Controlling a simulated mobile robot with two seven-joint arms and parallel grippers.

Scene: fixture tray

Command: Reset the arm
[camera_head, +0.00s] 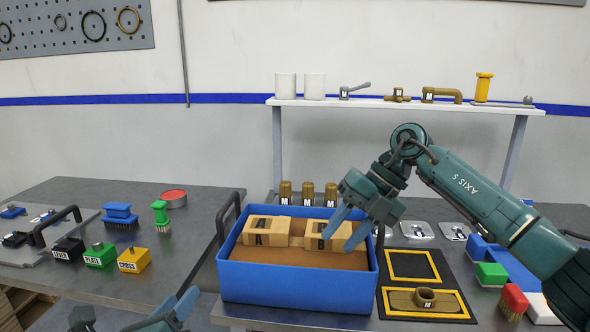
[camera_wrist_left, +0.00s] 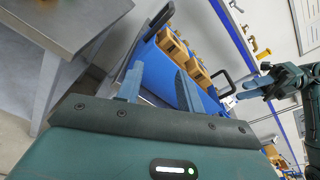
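My right gripper (camera_head: 345,230) reaches in from the right and hangs over the right side of the blue bin (camera_head: 290,283). Its two blue fingers are apart, with nothing seen held between them. They cover part of the wooden block marked B (camera_head: 318,245); I cannot tell whether they touch it. My left gripper (camera_head: 172,312) is low at the bottom edge of the head view, in front of the bin and partly cut off. In the left wrist view its fingers (camera_wrist_left: 158,90) are spread and empty, pointing toward the bin (camera_wrist_left: 150,67).
A wooden block marked A (camera_head: 267,232) lies left in the bin. The bin has dark handles (camera_head: 230,213). A black fixture with yellow frames (camera_head: 412,265) stands right of it, holding a brass part (camera_head: 425,298). Coloured blocks (camera_head: 100,255) and brushes stand on the left table.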

